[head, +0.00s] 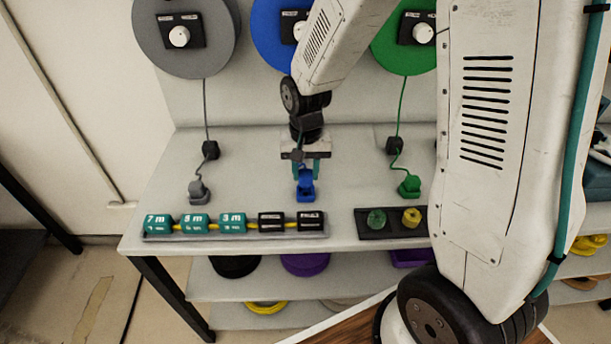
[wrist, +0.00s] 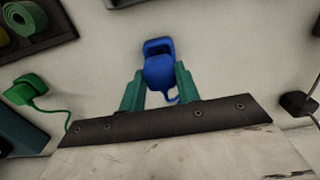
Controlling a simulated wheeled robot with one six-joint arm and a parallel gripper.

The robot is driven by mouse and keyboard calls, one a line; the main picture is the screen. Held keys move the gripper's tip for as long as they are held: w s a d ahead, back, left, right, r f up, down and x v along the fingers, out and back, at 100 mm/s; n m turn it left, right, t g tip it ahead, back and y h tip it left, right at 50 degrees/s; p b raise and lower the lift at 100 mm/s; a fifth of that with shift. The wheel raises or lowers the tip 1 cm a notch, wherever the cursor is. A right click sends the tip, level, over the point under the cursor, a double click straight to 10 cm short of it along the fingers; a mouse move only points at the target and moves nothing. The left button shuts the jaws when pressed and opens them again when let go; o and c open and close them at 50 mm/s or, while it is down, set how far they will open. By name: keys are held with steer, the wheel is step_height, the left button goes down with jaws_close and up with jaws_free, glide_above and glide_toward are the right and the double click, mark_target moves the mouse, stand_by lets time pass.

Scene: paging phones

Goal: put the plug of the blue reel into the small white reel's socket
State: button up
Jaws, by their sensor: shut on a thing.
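The blue reel (head: 272,35) hangs on the back panel, partly hidden behind my arm. Its blue plug (head: 305,186) is low over the worktop, near the front. My gripper (head: 306,170) points down with its teal fingers shut on the plug. In the wrist view the blue plug (wrist: 159,72) sits between both fingertips, with a hollow blue part at its far end. I cannot tell whether it touches the worktop. I cannot make out a small white reel or its socket in either view.
A grey reel (head: 188,38) and a green reel (head: 403,48) hang either side. The grey plug (head: 198,190) and green plug (head: 410,186) rest on the worktop (head: 255,160). A labelled strip (head: 235,226) and a dark tray (head: 371,229) line the front edge.

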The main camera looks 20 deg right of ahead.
step_height(320, 180, up, 20)
stand_by(1.8)
steer(key=s+d, duration=0.3)
steer(key=d, duration=0.7)
steer(key=s+d, duration=0.4)
steer(key=d, duration=0.6)
steer(key=shift+s+d, duration=0.2)
steer(key=shift+d, duration=0.2)
steer(key=shift+f, duration=0.1)
steer(key=s+d, duration=0.3)
steer(key=d, duration=0.7)
steer(key=s+d, duration=0.4)
steer(key=d, duration=0.6)
steer(key=shift+s+d, duration=0.15)
steer(key=shift+d, duration=0.25)
